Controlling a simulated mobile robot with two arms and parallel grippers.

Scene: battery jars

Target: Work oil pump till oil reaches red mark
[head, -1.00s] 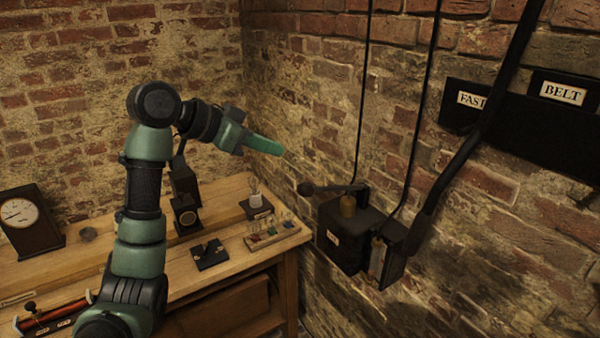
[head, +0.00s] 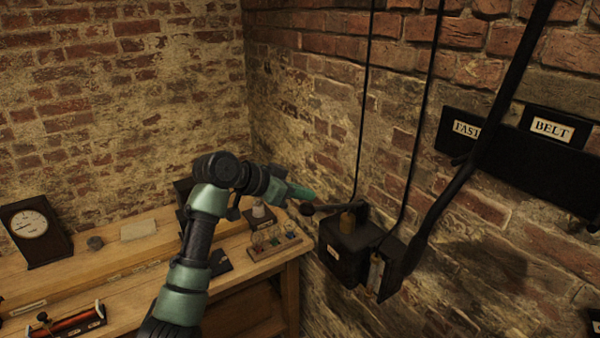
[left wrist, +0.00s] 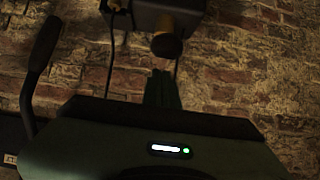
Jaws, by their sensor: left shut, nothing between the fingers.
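The oil pump is a black box (head: 345,252) on the right wall, with a small white label. My right gripper is not in view.
A long black lever (head: 455,180) rises in front of the signs at right. Thin dark rods run up the wall from the pump. The wooden bench (head: 130,272) at left holds a clock (head: 36,232) and a rack of small bottles (head: 274,244).

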